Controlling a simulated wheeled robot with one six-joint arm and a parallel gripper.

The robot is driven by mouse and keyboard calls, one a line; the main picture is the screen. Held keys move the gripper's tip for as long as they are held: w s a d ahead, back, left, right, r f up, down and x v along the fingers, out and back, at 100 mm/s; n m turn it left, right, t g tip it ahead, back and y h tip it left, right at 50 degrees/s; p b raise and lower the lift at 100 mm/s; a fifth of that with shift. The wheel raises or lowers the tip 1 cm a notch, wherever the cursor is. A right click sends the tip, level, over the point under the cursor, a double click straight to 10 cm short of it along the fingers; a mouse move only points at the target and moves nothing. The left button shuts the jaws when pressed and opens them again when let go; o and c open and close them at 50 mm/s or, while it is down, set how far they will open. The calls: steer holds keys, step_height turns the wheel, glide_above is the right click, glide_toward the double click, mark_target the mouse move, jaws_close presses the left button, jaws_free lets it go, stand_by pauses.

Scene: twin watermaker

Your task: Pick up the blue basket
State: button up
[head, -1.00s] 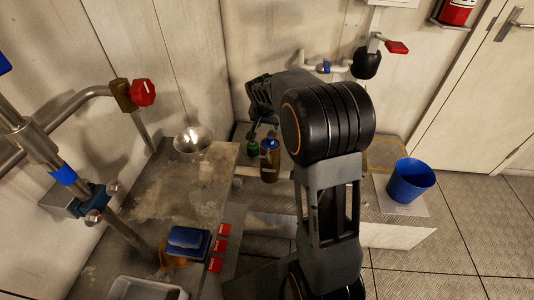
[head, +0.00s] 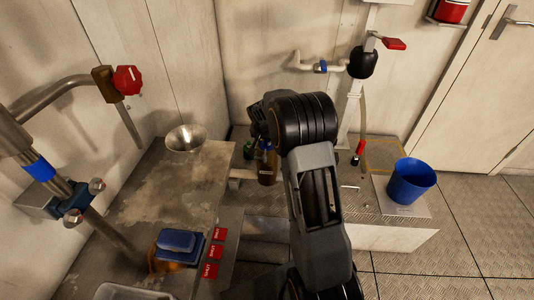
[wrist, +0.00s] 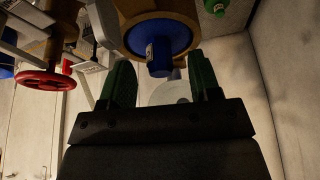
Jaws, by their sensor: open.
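The blue basket (head: 411,184), a round tapered bucket, stands upright on a pale sheet at the right end of the low bench in the head view. I cannot pick it out in the wrist view. My gripper (wrist: 160,80) shows two dark green fingers, open and apart. In the head view my gripper is mostly hidden by my arm, near the brown bottle with a blue cap (head: 267,168), well left of the basket. In the wrist view the blue-topped brown round thing (wrist: 158,38) lies just beyond the fingertips. Nothing is held.
A green-capped item (head: 249,149) stands beside the bottle. A valve lever with a red grip (head: 359,151) rises between my arm and the basket. A metal bowl (head: 186,138) and a blue block (head: 178,243) sit on the left counter. Floor right of the bench is clear.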

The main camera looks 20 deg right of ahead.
steer(key=shift+x, duration=0.75)
steer(key=c, duration=1)
steer(key=shift+o, duration=0.2)
step_height(320, 180, up, 10)
steer(key=p, duration=0.2)
steer(key=shift+p, duration=0.3)
